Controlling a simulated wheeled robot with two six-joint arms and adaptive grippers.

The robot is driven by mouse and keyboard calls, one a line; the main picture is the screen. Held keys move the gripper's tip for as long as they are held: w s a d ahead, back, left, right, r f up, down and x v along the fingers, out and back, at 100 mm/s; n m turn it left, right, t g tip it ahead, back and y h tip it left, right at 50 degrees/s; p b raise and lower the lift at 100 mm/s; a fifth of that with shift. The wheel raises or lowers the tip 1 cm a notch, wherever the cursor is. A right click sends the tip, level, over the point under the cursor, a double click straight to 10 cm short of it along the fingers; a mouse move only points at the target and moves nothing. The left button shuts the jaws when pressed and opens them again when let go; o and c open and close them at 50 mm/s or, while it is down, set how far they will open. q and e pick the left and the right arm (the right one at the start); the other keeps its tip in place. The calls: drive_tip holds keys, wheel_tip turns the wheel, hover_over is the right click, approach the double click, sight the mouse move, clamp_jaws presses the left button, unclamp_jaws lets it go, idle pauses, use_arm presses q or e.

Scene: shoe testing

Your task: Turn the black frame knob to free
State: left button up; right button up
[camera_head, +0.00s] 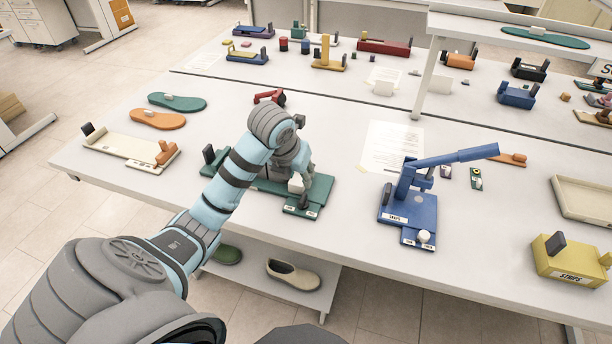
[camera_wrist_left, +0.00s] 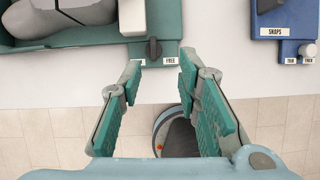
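The green frame fixture (camera_head: 322,188) lies on the table near the front edge, partly hidden behind my left arm. Its black knob (camera_head: 304,198) stands on the small front plate; in the left wrist view the knob (camera_wrist_left: 154,48) sits between two white labels. The right label reads FREE (camera_wrist_left: 171,61); the left one is partly covered by a finger. My right gripper is not in view.
A blue SNAPS fixture (camera_head: 408,208) with a raised lever stands to the right. A cream fixture (camera_head: 122,147) and two insoles lie to the left. A yellow STRIPS box (camera_head: 570,262) is at the far right. Bare table lies between the green and blue fixtures.

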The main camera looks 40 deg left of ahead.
sight(303, 198)
use_arm(q)
drive_tip(key=shift+g, duration=0.3)
drive_tip(key=b+x, duration=0.3)
drive_tip(key=s+b+x, duration=0.1)
drive_tip(key=b+x, duration=0.2)
drive_tip(key=b, duration=0.1)
drive_tip(key=b+x, duration=0.4)
drive_tip(key=shift+s+a+f, duration=0.1)
drive_tip(key=shift+s+f, duration=0.25)
drive_tip(key=shift+f, duration=0.1)
drive_tip(key=p+x, duration=0.1)
drive_tip(key=x, duration=0.3)
drive_tip(key=shift+w+a+r, duration=0.1)
drive_tip(key=shift+w+a, duration=0.1)
clamp_jaws()
drive_tip(key=shift+d, duration=0.2)
drive_tip(key=shift+a, duration=0.1)
